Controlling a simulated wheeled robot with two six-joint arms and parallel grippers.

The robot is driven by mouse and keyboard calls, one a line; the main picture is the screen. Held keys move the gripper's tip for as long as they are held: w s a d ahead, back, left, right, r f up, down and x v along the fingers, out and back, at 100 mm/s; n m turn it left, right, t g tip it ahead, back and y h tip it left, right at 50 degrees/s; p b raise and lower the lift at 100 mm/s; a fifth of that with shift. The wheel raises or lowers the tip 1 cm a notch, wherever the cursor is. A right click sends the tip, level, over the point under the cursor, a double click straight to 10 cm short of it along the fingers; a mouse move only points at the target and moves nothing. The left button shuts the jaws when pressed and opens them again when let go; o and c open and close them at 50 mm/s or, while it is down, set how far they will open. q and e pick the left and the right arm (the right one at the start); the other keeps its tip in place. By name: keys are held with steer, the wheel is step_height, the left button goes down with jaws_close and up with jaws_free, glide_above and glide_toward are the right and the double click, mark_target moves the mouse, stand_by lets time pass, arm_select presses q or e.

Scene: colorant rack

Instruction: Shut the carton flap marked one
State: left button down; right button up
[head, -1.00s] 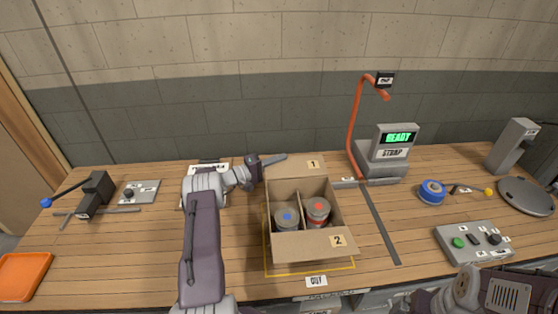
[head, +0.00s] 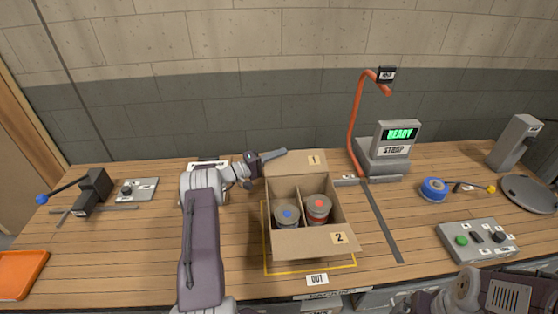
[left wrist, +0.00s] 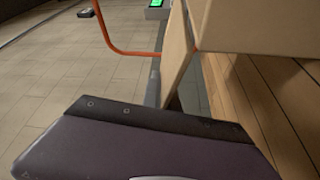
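An open cardboard carton (head: 286,244) stands on the bench with two round cans in it, one with a blue dot (head: 287,215) and one with a red dot (head: 318,205). The flap marked 1 (head: 292,167) stands folded out at the back. The flap marked 2 (head: 308,242) is folded out at the front. My left gripper (head: 278,154) is at the back left corner of flap 1, its slim fingers together and holding nothing. Contact cannot be told. The left wrist view shows this gripper (left wrist: 150,135) close to tan cardboard (left wrist: 255,25).
A red-orange curved post (head: 353,125) and the strap machine (head: 383,158) reading READY stand behind the carton on the right. A dark rail (head: 382,222) runs beside it. A button box (head: 477,241) and blue tape roll (head: 434,189) lie further right.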

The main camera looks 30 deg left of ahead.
arm_select(q)
steer(key=m+b, duration=0.1)
steer(key=b, duration=0.2)
steer(key=s+r+m+h+b, duration=0.1)
steer(key=m+b, duration=0.1)
steer(key=b, duration=0.1)
steer(key=d+r+m+h+b, duration=0.1)
steer(key=m+b, duration=0.1)
steer(key=b, duration=0.1)
steer(key=shift+s+r, duration=0.2)
steer(key=shift+r, duration=0.05)
steer(key=shift+s+r+m+b, duration=0.15)
steer(key=shift+r+m+b, duration=0.35)
steer(key=shift+b, duration=0.5)
steer(key=shift+r+h, duration=0.1)
steer(key=shift+h, duration=0.2)
steer(key=c, duration=1.6)
jaws_free()
steer(key=shift+c, duration=0.2)
steer(key=b+v, duration=0.1)
steer(key=v, duration=0.8)
steer(key=shift+s, duration=0.1)
